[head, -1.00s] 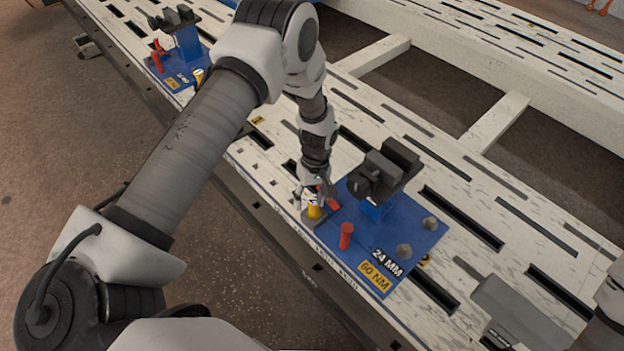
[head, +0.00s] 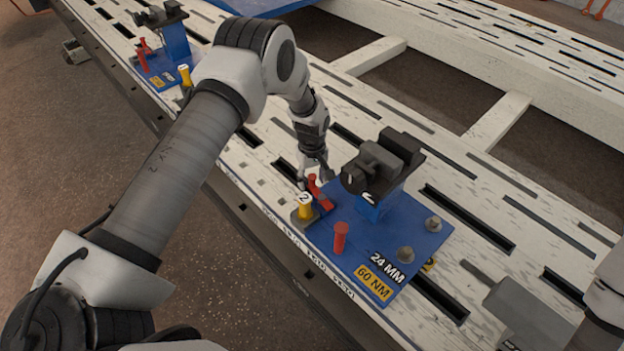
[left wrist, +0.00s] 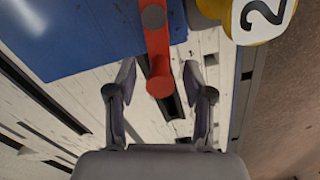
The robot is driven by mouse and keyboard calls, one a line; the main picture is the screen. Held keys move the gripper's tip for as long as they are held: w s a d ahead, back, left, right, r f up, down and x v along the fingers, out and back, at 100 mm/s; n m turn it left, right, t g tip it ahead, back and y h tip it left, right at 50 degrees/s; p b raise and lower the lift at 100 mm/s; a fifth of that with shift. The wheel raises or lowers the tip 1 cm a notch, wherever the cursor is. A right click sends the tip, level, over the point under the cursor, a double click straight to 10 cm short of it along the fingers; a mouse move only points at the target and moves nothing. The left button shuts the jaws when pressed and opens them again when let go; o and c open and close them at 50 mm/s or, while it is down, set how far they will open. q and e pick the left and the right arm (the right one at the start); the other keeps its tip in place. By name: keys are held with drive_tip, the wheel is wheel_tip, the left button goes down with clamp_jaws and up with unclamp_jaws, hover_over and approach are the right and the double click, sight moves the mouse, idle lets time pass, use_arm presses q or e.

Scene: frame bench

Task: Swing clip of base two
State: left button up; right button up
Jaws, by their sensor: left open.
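Base two is a blue plate (head: 400,240) on the white bench, marked 24 MM and 60 NM, with a dark clamp block (head: 382,165) on top. A yellow post (head: 305,209) labelled 2 stands at its left corner. The red clip (head: 322,196) sits right beside that post. My left gripper (head: 313,178) is open just behind the clip. In the left wrist view the clip's round red end (left wrist: 159,84) lies between the spread fingers (left wrist: 160,95), with gaps on both sides. The yellow post (left wrist: 258,18) shows at the top right there.
A second red peg (head: 340,238) and grey bolts (head: 405,255) stand on the plate. Another blue base (head: 165,68) with a yellow post stands further up the bench. Slots cut the bench (head: 490,190).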

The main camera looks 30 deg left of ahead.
use_arm(q)
clamp_jaws()
